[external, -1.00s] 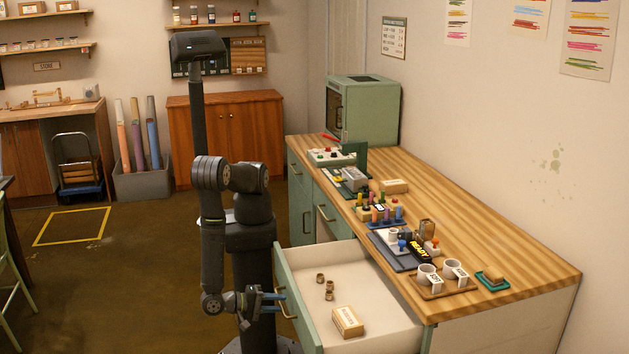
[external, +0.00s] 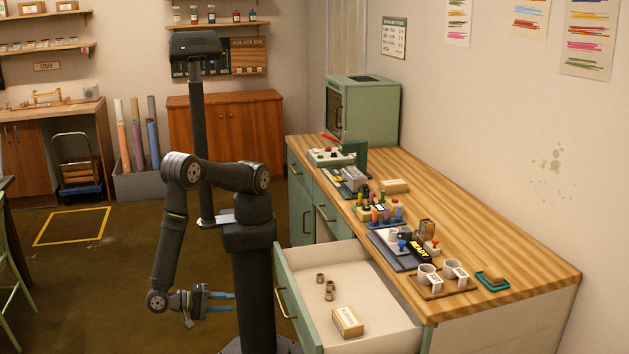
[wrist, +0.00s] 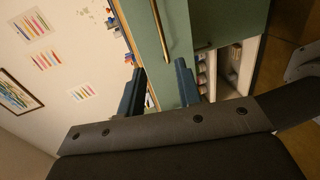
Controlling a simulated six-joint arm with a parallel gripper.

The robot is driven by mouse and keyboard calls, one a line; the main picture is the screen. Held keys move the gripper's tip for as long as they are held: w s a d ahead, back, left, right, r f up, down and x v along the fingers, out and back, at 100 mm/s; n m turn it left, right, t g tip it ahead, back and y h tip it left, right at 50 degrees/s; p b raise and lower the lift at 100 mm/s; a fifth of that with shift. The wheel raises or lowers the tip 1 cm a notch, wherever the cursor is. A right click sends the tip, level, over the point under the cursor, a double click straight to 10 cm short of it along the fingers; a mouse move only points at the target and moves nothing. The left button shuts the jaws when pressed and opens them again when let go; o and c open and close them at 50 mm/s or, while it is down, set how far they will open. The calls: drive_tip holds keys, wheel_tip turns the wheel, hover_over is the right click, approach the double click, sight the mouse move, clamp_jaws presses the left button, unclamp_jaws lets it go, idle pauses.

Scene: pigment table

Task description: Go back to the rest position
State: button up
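My gripper (external: 222,302) hangs low in the external view, left of the open drawer and away from its front. Its blue fingers point right, toward the drawer front. In the wrist view the two fingertips (wrist: 158,80) stand apart with nothing between them, so it is open and empty. The open drawer (external: 365,318) holds a few small brown cylinders (external: 328,288) and a labelled box (external: 347,321). The green drawer front and its handle (wrist: 160,28) show ahead of the fingers in the wrist view.
The wooden worktop (external: 510,250) carries a row of tools, colour vials and a tray with two cups (external: 427,275). A green cabinet-like box (external: 363,110) stands at its far end. The floor left of my arm is clear around the yellow floor square (external: 72,226).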

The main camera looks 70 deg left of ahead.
sight(280, 302)
drive_tip(key=shift+s+r, duration=0.1)
drive_tip(key=shift+s, duration=0.2)
drive_tip(key=x, duration=1.7)
drive_tip(key=shift+w, duration=0.25)
drive_tip(key=v, duration=1.7)
drive_tip(key=shift+s, duration=0.25)
drive_tip(key=shift+x, duration=9.35)
